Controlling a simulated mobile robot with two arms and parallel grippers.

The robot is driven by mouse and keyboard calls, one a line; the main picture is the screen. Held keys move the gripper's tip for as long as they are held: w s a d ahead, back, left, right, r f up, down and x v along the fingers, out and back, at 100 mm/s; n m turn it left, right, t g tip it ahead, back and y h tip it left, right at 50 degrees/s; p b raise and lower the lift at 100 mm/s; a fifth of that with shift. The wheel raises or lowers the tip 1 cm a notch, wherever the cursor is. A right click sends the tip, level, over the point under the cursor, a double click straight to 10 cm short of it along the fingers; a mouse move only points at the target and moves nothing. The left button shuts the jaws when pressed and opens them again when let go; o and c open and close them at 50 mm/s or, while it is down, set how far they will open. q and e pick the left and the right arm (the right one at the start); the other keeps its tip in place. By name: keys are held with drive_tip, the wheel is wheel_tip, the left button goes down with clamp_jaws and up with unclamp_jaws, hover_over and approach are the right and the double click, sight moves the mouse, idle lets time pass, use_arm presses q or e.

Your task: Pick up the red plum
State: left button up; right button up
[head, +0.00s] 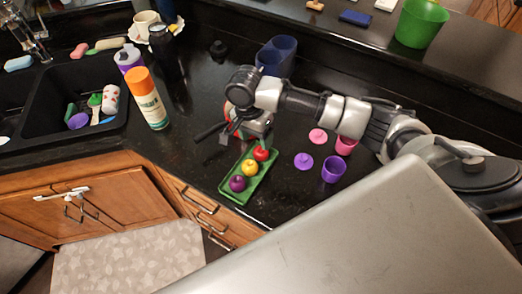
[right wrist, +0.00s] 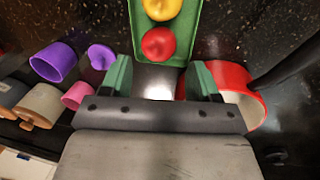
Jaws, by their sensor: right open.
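The red plum (head: 261,154) lies at the far end of a green tray (head: 228,187), beside a yellow fruit (head: 249,168) and a purple fruit (head: 237,184). In the right wrist view the red plum (right wrist: 159,43) sits just ahead of the fingers, with the yellow fruit (right wrist: 161,8) beyond it. My right gripper (right wrist: 162,80) is open, with its two green fingertips apart at the near end of the tray and nothing between them. In the head view it hangs over the tray's far end, partly hidden by its wrist. My left gripper is out of view.
A red cup (right wrist: 239,88) stands close to one finger in the right wrist view. A purple cup (head: 334,169) and a pink cup (head: 346,145) stand right of the tray. An orange-capped bottle (head: 147,100) stands left, near the sink.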

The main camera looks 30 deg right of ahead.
sight(260, 150)
drive_tip(key=shift+f, duration=0.3)
drive_tip(key=f, duration=0.1)
drive_tip(key=f+p, duration=0.1)
drive_tip(key=s+f, duration=0.1)
drive_tip(key=f, duration=0.1)
drive_tip(key=shift+d+f+p, duration=0.1)
drive_tip(key=shift+d+p, duration=0.15)
drive_tip(key=shift+p, duration=0.05)
drive_tip(key=shift+f, duration=0.55)
drive_tip(key=c, duration=0.7)
